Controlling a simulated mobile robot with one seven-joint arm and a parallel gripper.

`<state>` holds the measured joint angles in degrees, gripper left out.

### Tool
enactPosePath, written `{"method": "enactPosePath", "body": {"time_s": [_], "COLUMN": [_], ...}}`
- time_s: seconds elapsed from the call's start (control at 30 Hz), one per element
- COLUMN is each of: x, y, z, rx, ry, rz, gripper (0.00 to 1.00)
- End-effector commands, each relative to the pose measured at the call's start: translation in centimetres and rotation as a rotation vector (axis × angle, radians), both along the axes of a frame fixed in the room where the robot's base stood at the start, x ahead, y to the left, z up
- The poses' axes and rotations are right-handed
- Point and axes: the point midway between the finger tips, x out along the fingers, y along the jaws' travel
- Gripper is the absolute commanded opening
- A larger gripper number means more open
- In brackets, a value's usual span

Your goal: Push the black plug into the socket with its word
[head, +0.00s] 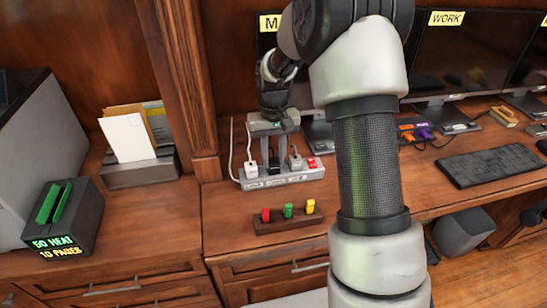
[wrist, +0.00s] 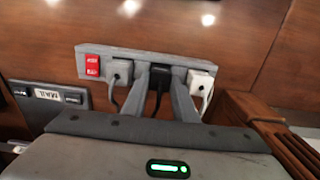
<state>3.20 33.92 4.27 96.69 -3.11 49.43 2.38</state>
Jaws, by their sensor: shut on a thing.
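The grey power strip (head: 312,174) lies on the desk below the arm. It also spans the wrist view (wrist: 140,58). My gripper (head: 273,168) points down at the strip's middle. In the wrist view my gripper (wrist: 160,76) is shut on the black plug (wrist: 159,80), with one finger on each side. The plug is at the strip between a white plug (wrist: 201,80) and a grey plug (wrist: 122,70). I cannot tell how deep it sits. The words on the strip's front are too small to read.
A red switch (wrist: 92,66) is at one strip end. A wooden block (head: 287,222) with red, green and yellow pieces stands in front. A wood post (head: 190,80) rises at left. A monitor labelled WORK (head: 470,55) and a keyboard (head: 490,167) are at right.

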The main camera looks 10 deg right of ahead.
Motion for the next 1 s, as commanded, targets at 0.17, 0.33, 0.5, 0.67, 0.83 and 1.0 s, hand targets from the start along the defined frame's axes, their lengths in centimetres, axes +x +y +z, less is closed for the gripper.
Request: {"method": "enactPosePath", "body": {"time_s": [0.17, 0.33, 0.5, 0.67, 0.83, 1.0], "x": [0.0, 0.0, 0.0, 0.1, 0.1, 0.1], "y": [0.0, 0.0, 0.0, 0.0, 0.0, 0.0], "z": [-0.4, -0.3, -0.3, 0.5, 3.6, 7.4], "rx": [0.000, 0.000, 0.000, 0.000, 0.000, 0.000], "ry": [0.000, 0.000, 0.000, -0.002, -0.006, -0.005], "rz": [0.000, 0.000, 0.000, 0.000, 0.000, 0.000], "gripper": [0.27, 0.45, 0.45, 0.45, 0.45, 0.45]}}
